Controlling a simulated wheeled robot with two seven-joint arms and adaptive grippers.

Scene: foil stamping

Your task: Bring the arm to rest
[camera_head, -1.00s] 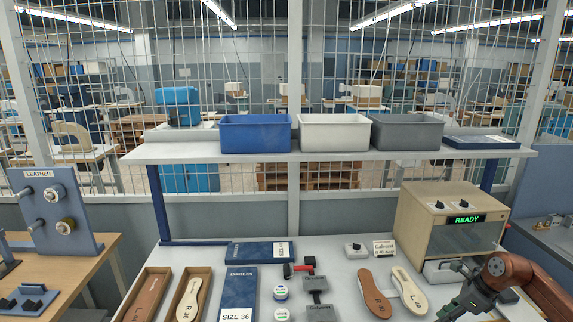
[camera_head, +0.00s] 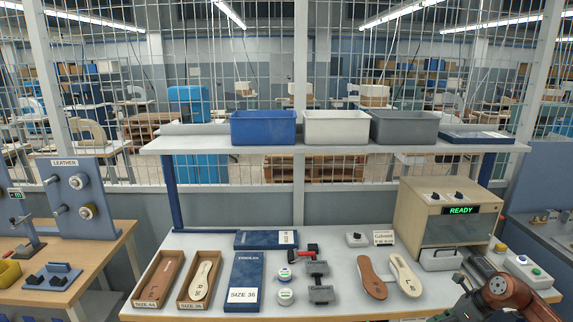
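My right arm comes in at the lower right corner, and its dark gripper (camera_head: 468,292) is over the right front of the white workbench (camera_head: 210,241). The gripper is small and partly cut by its own links, so its fingers cannot be made out clearly. It stands apart from the pale insole (camera_head: 405,276) and the brown insole (camera_head: 372,278) to its left. The wooden stamping machine (camera_head: 416,219) with a lit READY display stands behind it. My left arm and gripper are not in view.
A button box (camera_head: 529,270) sits at the right. Blue (camera_head: 263,127), white (camera_head: 335,127) and grey (camera_head: 404,127) bins stand on the shelf.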

